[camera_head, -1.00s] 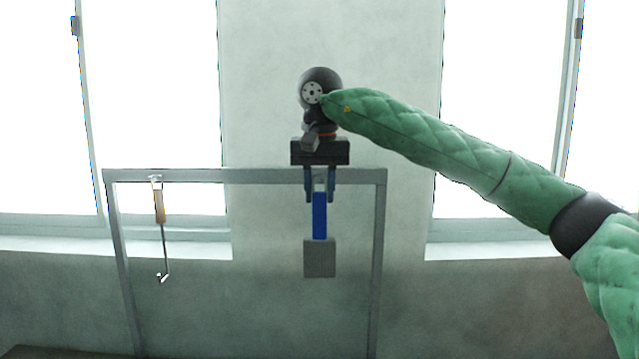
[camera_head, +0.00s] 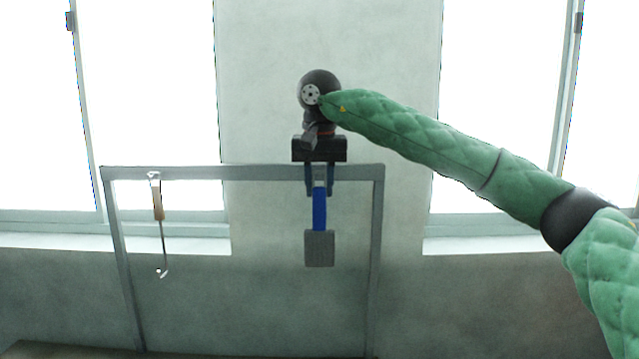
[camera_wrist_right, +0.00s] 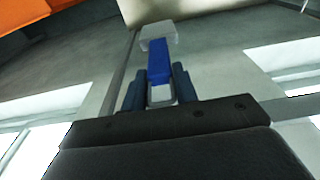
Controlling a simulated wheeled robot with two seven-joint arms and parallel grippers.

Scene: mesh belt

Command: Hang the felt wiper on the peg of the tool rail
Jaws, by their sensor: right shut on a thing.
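The felt wiper (camera_head: 319,248) has a blue handle and a grey felt block and hangs upright, block down, below my right gripper (camera_head: 319,190). My right gripper is shut on the top end of the wiper, in front of the tool rail's top bar (camera_head: 250,172). In the right wrist view the wiper's blue handle (camera_wrist_right: 158,62) runs out from between the fingers (camera_wrist_right: 160,90), with a pale loop at its near end. The peg for the wiper cannot be made out behind the gripper. My left gripper is not in view.
A hook tool with a tan handle (camera_head: 158,205) hangs from the left part of the rail. The rail's posts stand at left and right. The bar between the hook tool and my gripper is clear. Windows and a wall lie behind.

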